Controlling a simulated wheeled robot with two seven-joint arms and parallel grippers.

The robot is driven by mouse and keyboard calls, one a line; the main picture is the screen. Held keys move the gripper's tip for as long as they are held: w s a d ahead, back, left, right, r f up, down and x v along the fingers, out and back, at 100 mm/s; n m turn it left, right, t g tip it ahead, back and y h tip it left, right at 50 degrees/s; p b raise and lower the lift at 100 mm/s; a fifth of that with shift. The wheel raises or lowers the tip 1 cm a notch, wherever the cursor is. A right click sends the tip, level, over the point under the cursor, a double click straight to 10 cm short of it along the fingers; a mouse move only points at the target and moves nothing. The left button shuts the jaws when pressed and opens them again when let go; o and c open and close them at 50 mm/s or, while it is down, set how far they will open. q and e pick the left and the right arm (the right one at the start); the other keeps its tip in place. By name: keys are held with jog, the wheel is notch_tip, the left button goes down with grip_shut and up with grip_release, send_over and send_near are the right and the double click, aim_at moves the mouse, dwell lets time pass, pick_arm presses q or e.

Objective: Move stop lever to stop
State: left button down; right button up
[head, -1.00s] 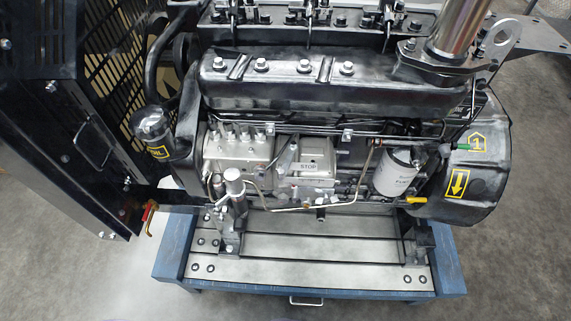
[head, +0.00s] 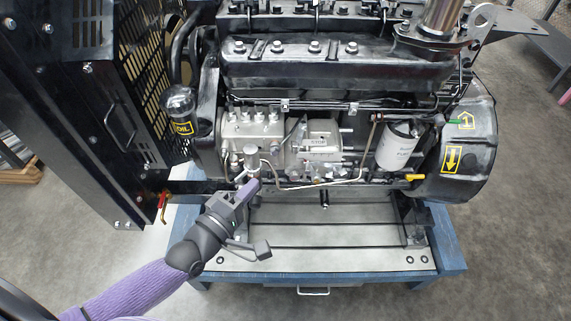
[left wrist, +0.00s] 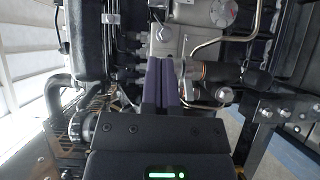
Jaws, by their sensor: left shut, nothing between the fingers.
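The engine's pump housing carries a STOP label (head: 318,142) on its front. A thin dark slanted lever (head: 296,131) stands just left of that label; I cannot be sure that it is the stop lever. My left gripper (head: 251,187) is shut and empty in front of the engine, below and left of the label, close to the upright metal cylinder. In the left wrist view its purple fingers (left wrist: 161,64) lie together, pointing at pump fittings and pipes. I cannot tell whether the tips touch anything. My right gripper is in neither view.
A silver cylinder (head: 250,158) and a bent metal pipe (head: 318,186) stand close to the fingers. A white filter (head: 397,146) is to the right. The radiator frame (head: 60,110) blocks the left side. The blue-edged stand (head: 448,245) has free room above its front.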

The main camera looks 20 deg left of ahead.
pick_arm(q)
jog(key=shift+w+d+r, duration=0.1)
jog(key=shift+r, duration=0.25)
jog(key=b+x, duration=0.2)
jog(key=x, duration=0.8)
jog(key=shift+d+r, duration=0.1)
